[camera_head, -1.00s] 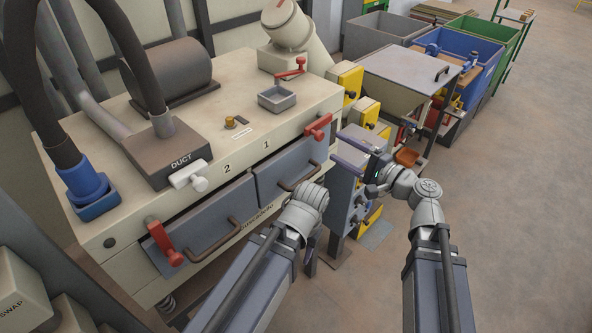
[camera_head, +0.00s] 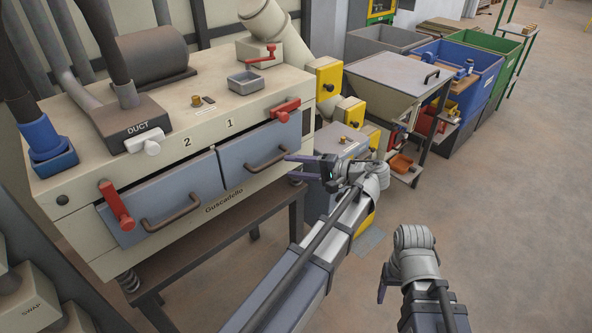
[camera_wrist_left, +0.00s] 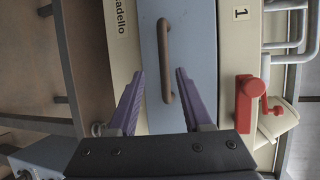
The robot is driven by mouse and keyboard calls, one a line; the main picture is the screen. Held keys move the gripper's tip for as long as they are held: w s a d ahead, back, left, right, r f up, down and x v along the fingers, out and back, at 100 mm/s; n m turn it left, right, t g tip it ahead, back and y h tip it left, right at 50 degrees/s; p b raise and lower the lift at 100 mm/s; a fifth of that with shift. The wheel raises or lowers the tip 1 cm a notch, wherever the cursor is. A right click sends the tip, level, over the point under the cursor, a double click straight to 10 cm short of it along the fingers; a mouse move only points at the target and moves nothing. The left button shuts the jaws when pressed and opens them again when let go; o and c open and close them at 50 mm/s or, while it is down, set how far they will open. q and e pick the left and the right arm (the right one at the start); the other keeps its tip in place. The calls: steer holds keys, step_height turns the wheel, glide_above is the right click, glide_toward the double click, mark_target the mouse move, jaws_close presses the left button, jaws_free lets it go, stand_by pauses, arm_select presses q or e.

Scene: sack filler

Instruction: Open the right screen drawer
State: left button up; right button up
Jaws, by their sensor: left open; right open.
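The right screen drawer (camera_head: 235,153), below the number 1, is a blue-grey panel with a brown bar handle (camera_head: 268,160). It looks closed. Its red latch (camera_head: 286,109) lies crosswise at the panel's upper right. In the left wrist view the handle (camera_wrist_left: 165,60) stands ahead between the purple fingers, and the red latch (camera_wrist_left: 250,100) is clear to the right. My left gripper (camera_head: 290,167) is open, facing the drawer's right part, with the handle just beyond its fingertips. My right gripper (camera_head: 382,292) is low at the right, away from the machine, its fingers mostly hidden.
The left drawer (camera_head: 170,200), under number 2, has a red latch (camera_head: 116,205) hanging over its panel. Yellow-fitted spouts (camera_head: 328,80) and a grey-lidded bin (camera_head: 405,80) stand right of the machine. The floor (camera_head: 500,210) at the right is clear.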

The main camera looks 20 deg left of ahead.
mark_target(276, 162)
arm_select(q)
steer(key=shift+r+b+x, duration=0.15)
steer(key=shift+b+x, duration=0.2)
steer(key=shift+x, duration=1.5)
steer(key=shift+r+b+x, duration=0.15)
steer(key=shift+b+x, duration=0.15)
steer(key=shift+x, duration=1.5)
steer(key=shift+w+a, duration=0.1)
steer(key=shift+w, duration=0.05)
jaws_close()
